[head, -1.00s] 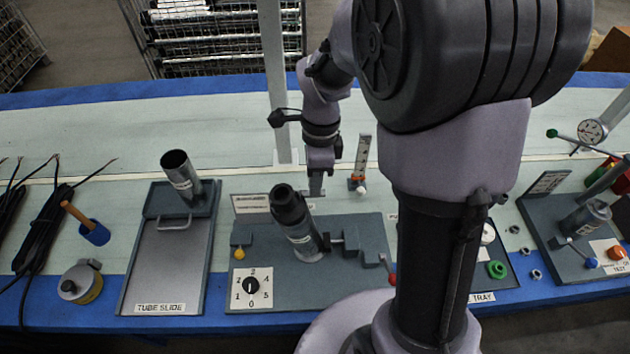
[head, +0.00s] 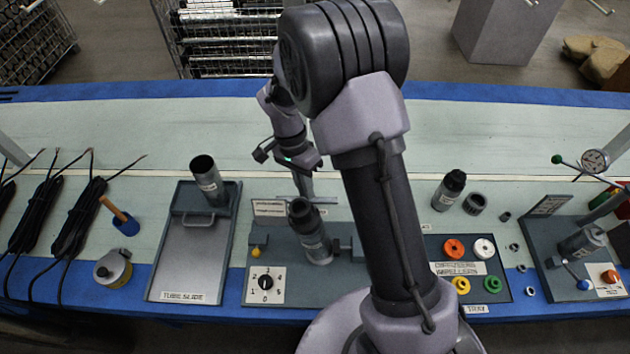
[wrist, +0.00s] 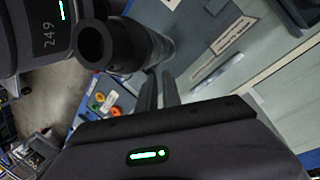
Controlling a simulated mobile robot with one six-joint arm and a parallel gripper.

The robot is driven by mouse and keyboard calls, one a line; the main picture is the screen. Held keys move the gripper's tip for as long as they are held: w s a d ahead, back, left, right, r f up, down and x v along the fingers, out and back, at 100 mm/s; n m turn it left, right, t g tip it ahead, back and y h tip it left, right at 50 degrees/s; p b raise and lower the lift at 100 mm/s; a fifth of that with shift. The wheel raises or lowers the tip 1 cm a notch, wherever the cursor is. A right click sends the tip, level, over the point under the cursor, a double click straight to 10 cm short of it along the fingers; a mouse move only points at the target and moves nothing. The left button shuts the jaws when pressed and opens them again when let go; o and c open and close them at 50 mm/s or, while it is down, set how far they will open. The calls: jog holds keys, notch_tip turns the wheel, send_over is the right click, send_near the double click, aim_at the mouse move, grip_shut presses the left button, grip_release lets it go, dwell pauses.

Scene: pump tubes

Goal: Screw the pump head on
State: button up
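A grey tube (head: 316,246) with a pale label stands tilted in the vice-like fixture (head: 283,292) in the head view. A dark pump head (head: 302,212) sits on its upper end; how far it is screwed on I cannot tell. In the wrist view, the dark head (wrist: 96,46) shows a round opening at upper left. My gripper (head: 304,188) is just behind the head in the head view, apparently not touching it. My arm hides the fixture's right side.
Left are the tube slide (head: 190,262) holding a tube (head: 207,180), a mallet (head: 120,219) and cables (head: 80,222). Right are another dark-topped tube (head: 448,191), a ring (head: 475,203), a tray (head: 455,295) with coloured rings, and a test stand (head: 580,245). The back of the table is clear.

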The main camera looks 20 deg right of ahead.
jog(key=a+n+p, duration=0.1)
jog(key=n, duration=0.1)
jog(key=a+n+h+p, duration=0.1)
jog(key=a+n, duration=0.1)
jog(key=n, duration=0.1)
jog(key=a+f+n+h+p, duration=0.1)
jog(key=a+n, duration=0.1)
jog(key=n, duration=0.1)
jog(key=shift+a, duration=0.1)
grip_shut()
dwell(1.3)
jog(key=m, duration=0.1)
jog(key=d+m+b, duration=0.1)
jog(key=d+m, duration=0.1)
jog(key=shift+w+d+r+m+y+b, duration=0.2)
jog(key=shift+w+r+m+y+b, duration=0.1)
jog(key=shift+y, duration=0.1)
